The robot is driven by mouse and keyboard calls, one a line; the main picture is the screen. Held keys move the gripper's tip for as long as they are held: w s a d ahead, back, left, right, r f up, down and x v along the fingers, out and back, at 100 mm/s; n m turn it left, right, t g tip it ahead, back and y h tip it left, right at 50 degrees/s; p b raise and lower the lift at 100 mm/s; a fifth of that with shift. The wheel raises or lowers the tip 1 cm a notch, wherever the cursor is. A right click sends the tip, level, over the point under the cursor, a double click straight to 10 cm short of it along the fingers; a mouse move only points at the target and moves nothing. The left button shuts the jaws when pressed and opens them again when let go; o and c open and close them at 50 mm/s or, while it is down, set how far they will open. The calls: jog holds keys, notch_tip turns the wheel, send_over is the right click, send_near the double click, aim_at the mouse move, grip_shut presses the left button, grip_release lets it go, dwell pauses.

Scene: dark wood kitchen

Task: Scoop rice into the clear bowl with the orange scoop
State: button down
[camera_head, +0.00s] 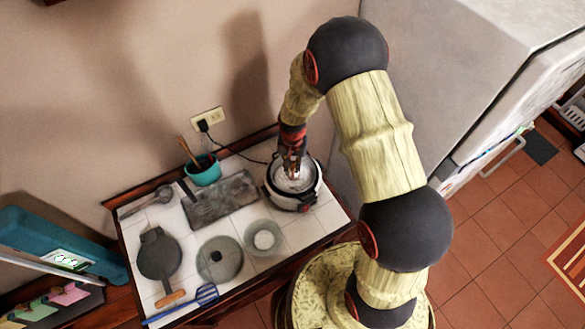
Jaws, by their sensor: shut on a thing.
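My gripper (292,168) points down into the open rice cooker (292,203) at the right end of the tiled counter. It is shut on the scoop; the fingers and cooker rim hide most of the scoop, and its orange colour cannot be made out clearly. White rice (300,182) shows inside the cooker around the fingertips. The clear bowl (264,238) stands on the counter in front and left of the cooker, with a pale round patch in its middle; I cannot tell whether that is rice or its base.
A glass lid (220,259) lies left of the bowl. A dark stone slab (220,199), teal pot with utensils (202,170), round dark press (158,256), ladle (150,201) and blue spatula (190,302) also lie on the counter. A fridge (440,70) stands right.

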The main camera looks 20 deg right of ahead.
jog(key=shift+s+a+r+p, duration=0.1)
jog(key=shift+r+p, duration=0.9)
jog(key=shift+r, duration=0.95)
jog(key=shift+s+r+p, duration=0.1)
jog(key=shift+r+p, duration=0.9)
jog(key=shift+r, duration=0.95)
jog(key=r, duration=0.1)
jog(key=r+p, duration=0.2)
jog(key=r, duration=0.1)
jog(key=shift+s+a, duration=0.15)
jog(key=shift+s, duration=0.15)
jog(key=shift+a, duration=0.1)
